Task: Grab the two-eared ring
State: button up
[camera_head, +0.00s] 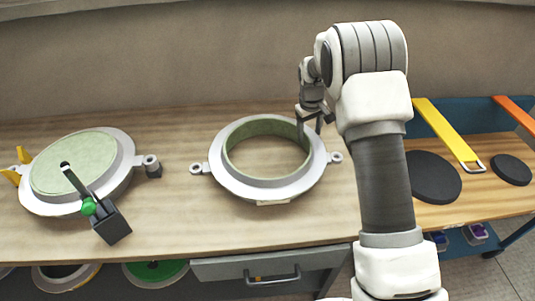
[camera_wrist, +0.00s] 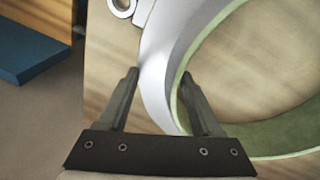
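The two-eared ring (camera_head: 240,184) lies flat on the wooden bench in the head view. It has a pale grey-white flange, a greenish inner wall, and a small eyelet ear on its left and right sides. In the wrist view its white rim (camera_wrist: 157,62) curves between my two fingers, and one ear (camera_wrist: 122,6) shows at the top. My gripper (camera_head: 309,121) is at the ring's far right rim, pointing down. In the wrist view my gripper (camera_wrist: 159,76) is open, one finger outside the rim and one over the inner side. I cannot tell whether either finger touches it.
A round mould (camera_head: 75,165) with yellow tabs and a green-knobbed clamp (camera_head: 90,206) stands at the left. Black discs (camera_head: 431,178) and a yellow strap (camera_head: 447,133) lie at the right. A wall (camera_head: 150,60) runs behind. The bench (camera_head: 180,225) between mould and ring is mostly clear.

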grip_shut()
jog(key=shift+w+r, duration=0.1)
jog(key=shift+r, duration=0.05)
